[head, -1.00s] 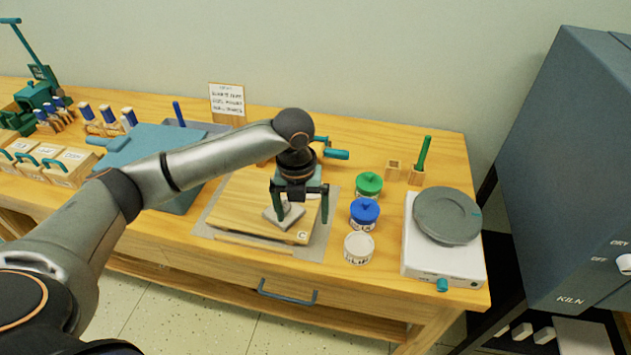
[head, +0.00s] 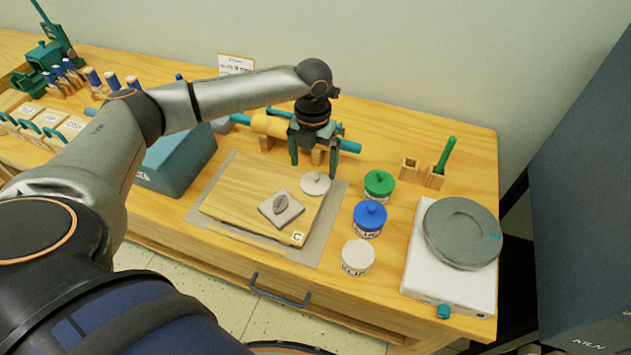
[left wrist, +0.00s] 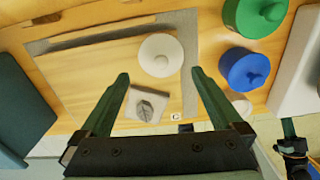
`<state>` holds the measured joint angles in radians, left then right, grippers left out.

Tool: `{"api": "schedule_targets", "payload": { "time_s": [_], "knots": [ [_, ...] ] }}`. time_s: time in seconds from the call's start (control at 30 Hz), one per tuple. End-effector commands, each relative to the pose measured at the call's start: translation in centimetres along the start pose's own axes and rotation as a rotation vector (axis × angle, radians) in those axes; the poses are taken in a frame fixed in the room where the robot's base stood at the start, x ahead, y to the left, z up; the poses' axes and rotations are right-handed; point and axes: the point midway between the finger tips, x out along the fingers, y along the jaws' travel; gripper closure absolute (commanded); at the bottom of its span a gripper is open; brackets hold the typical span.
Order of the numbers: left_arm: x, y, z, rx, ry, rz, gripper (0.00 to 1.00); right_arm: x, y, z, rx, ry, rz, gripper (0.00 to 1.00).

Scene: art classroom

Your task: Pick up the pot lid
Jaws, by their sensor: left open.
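The pot lid, a pale round disc with a small knob (head: 315,183), lies flat on the back right part of the wooden board (head: 235,192). It also shows in the left wrist view (left wrist: 161,55), ahead of the fingertips. My left gripper (head: 314,167) is open and empty, with its fingers pointing down close to the lid in the head view. In the left wrist view its green fingers (left wrist: 160,76) are spread wide, with a grey leaf tile (left wrist: 146,104) between them. What looks like my right gripper (left wrist: 291,138) shows partly at the lower right of that view.
A green-lidded jar (head: 379,186), a blue-lidded jar (head: 369,219) and an open pale jar (head: 357,257) stand right of the board. A white wheel unit (head: 418,275) is farther right. A rolling pin (head: 270,125) lies behind the board.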

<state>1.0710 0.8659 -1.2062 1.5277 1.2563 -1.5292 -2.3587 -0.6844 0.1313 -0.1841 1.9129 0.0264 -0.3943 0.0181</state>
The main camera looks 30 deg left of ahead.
Motion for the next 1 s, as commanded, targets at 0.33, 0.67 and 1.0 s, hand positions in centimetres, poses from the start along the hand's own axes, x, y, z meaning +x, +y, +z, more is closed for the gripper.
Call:
{"api": "schedule_targets", "payload": {
  "time_s": [0.33,0.67,1.0],
  "knots": [
    [4.5,-0.2,0.2,-0.001,0.002,0.002,0.0,0.0,0.0,-0.4,0.0,0.005,0.0,1.0],
    [5.4,-0.2,0.2,-0.001,0.0,0.001,0.0,0.0,0.0,-0.5,-0.001,0.007,0.0,1.0],
    [5.3,-0.2,0.3,-0.001,0.0,0.001,0.36,0.0,0.0,-0.5,-0.001,0.007,0.0,1.0]
  ]
}}
